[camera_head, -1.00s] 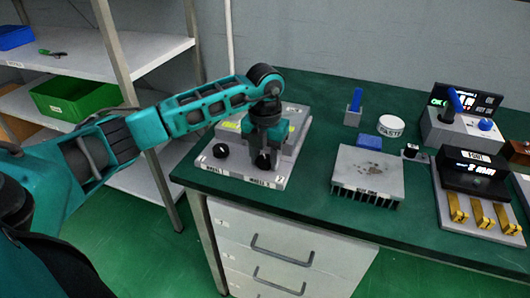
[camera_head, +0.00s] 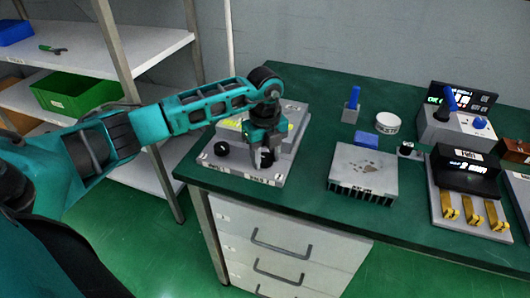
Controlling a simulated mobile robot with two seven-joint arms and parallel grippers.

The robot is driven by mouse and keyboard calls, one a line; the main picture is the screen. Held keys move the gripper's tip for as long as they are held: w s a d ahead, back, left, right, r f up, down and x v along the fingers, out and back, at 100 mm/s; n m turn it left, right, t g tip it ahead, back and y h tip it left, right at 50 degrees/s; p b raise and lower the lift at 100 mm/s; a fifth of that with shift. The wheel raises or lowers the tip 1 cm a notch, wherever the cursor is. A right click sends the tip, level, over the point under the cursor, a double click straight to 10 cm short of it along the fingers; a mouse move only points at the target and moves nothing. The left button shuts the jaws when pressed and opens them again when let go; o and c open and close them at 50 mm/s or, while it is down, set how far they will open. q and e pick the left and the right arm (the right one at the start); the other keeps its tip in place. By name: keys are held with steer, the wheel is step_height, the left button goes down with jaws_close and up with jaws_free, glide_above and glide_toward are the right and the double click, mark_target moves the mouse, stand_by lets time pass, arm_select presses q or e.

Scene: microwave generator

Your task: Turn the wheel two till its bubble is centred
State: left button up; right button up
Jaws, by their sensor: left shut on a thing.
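A light grey levelling plate (camera_head: 215,166) with a raised block sits on the green bench at the left. A black wheel (camera_head: 221,149) stands free at its front left. A second black wheel (camera_head: 267,158), at the front right by a label too small to read, is mostly hidden by my left gripper (camera_head: 263,160). My left gripper points down and is shut on this wheel. A yellow-green bubble vial (camera_head: 236,123) shows partly behind my arm; its bubble cannot be made out. My right gripper is not in view.
A finned heat sink (camera_head: 363,172), a paste tub (camera_head: 388,123), a blue-handled tool (camera_head: 352,104) and a blue block (camera_head: 366,140) are to the right. Devices with displays (camera_head: 465,168) stand farther right. Shelves (camera_head: 95,55) stand at the left.

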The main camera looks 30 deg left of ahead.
mark_target(265, 157)
arm_select(q)
steer(key=n, duration=0.3)
steer(key=shift+w+n, duration=0.1)
steer(key=shift+n, duration=2)
steer(key=o, duration=1.1)
steer(key=shift+c, duration=0.2)
steer(key=shift+r, duration=0.1)
step_height(265, 157, up, 13)
